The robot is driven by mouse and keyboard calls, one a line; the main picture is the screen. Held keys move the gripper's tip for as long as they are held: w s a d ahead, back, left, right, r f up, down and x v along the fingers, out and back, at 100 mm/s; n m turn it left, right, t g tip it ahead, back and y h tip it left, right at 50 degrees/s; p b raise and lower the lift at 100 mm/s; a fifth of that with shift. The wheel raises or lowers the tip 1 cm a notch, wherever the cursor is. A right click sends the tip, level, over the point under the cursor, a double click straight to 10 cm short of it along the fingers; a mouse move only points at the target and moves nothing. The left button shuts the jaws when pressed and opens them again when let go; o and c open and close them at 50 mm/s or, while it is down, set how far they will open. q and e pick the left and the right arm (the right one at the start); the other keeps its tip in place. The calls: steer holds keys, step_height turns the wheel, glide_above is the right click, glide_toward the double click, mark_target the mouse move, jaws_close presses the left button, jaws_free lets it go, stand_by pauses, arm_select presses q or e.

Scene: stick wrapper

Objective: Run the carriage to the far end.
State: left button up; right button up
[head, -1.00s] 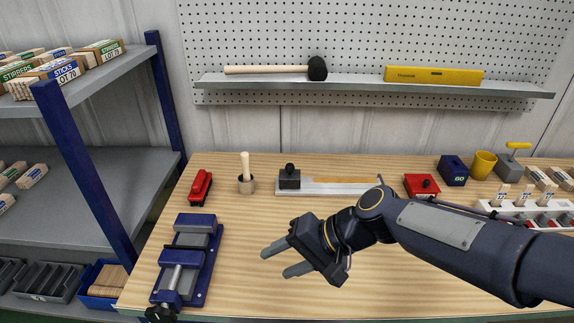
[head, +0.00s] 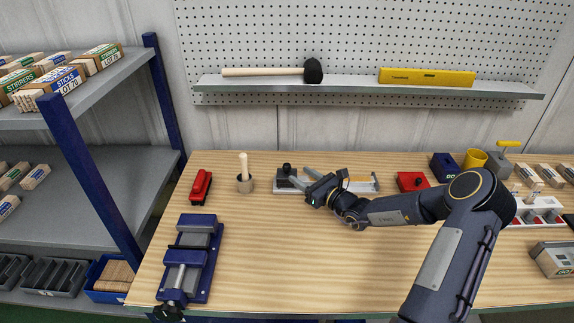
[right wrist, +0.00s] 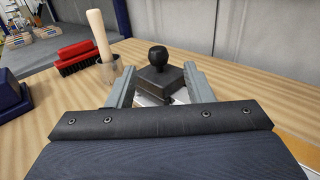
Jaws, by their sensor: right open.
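The carriage (head: 283,181) is a dark block with a black round knob, at the left end of a pale metal rail (head: 366,183) with a yellow strip, on the wooden bench. In the right wrist view the carriage (right wrist: 158,80) stands ahead, between the finger tips. My right gripper (head: 291,177) is open, its two fingers pointing left and reaching to the carriage. In the right wrist view the fingers (right wrist: 158,86) are on either side of the block; I cannot tell if they touch it. My forearm and gripper hide the middle of the rail. My left gripper is not in view.
A wooden-handled tool in a cup (head: 244,183) and a red brush (head: 201,187) stand left of the rail. A blue vise (head: 189,258) is at front left. A red block (head: 411,181) sits just right of the rail. The front middle bench is clear.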

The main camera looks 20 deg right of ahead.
mark_target(290, 169)
steer(key=p+x, duration=0.1)
steer(key=x, duration=0.6)
steer(key=shift+w+a, duration=0.1)
steer(key=shift+c, duration=0.5)
jaws_close()
